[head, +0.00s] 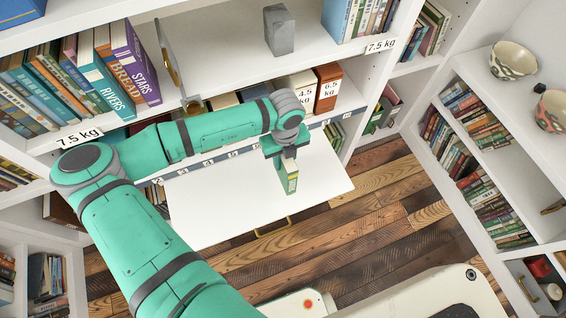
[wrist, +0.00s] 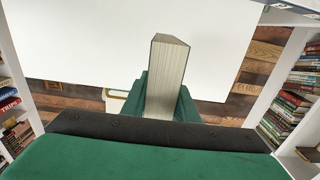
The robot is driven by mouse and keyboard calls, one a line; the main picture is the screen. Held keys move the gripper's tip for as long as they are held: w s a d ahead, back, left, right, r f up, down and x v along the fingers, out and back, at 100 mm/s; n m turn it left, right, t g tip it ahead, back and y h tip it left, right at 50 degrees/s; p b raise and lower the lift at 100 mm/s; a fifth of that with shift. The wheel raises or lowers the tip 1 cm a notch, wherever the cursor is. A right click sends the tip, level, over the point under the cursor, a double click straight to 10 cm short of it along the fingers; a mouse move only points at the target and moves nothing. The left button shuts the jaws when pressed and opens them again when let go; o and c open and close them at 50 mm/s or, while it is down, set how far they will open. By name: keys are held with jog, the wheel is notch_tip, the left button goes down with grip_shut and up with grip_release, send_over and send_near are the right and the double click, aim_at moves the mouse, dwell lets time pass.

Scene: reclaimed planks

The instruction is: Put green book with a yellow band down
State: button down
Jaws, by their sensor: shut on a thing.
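My gripper (head: 284,158) is shut on the green book with a yellow band (head: 290,180). The book hangs upright below the fingers, with a pale yellow patch on its narrow face. In the wrist view the book (wrist: 166,78) stands between the two green fingers (wrist: 164,100), its cream page edges facing the camera. In the head view it lies in front of a white fold-out board (head: 215,205), toward the board's right part. I cannot tell whether its lower end touches the board. The board also fills the upper wrist view (wrist: 80,45).
The board's top is bare, with a brass handle (head: 272,228) on its front edge. Behind it, boxes with weight labels (head: 328,88) stand on a shelf. A grey block (head: 279,30) is on the shelf above. Bookcases (head: 480,170) stand at right, above a plank floor (head: 400,215).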

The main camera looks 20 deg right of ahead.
jog(key=shift+w+f, duration=0.25)
jog(key=shift+f, duration=0.5)
jog(key=shift+w+f, duration=0.2)
jog(key=shift+f, duration=0.6)
jog(key=shift+w+f, duration=0.25)
jog(key=shift+f, duration=0.65)
jog(key=c, duration=1.4)
grip_release()
